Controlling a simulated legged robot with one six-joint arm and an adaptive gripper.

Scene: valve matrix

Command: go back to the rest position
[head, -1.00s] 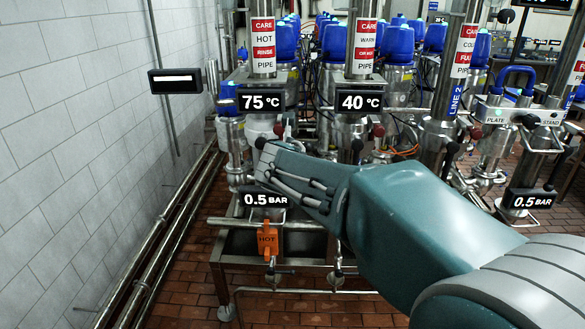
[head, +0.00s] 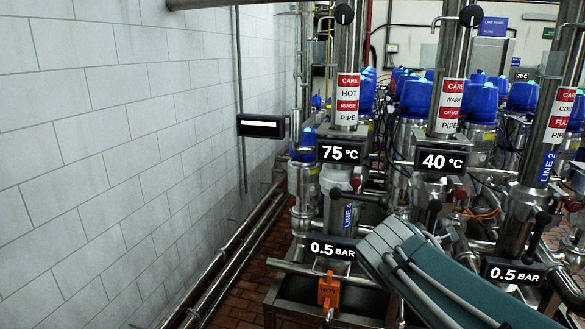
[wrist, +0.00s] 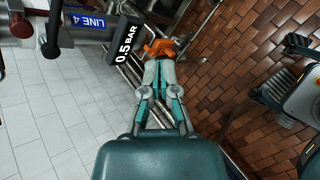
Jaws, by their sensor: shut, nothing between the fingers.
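My gripper (wrist: 160,65) is at the middle of the wrist view. Its two teal and grey fingers come together at the tips, with nothing between them. The fingertips are not clear there.
Vertical pipes with a 75 °C display (head: 341,152) and a 40 °C display (head: 443,161) stand behind my arm. A second 0.5 BAR display (head: 513,274) is at the right. A white tiled wall (head: 120,120) and low floor pipes (head: 225,262) are at the left.

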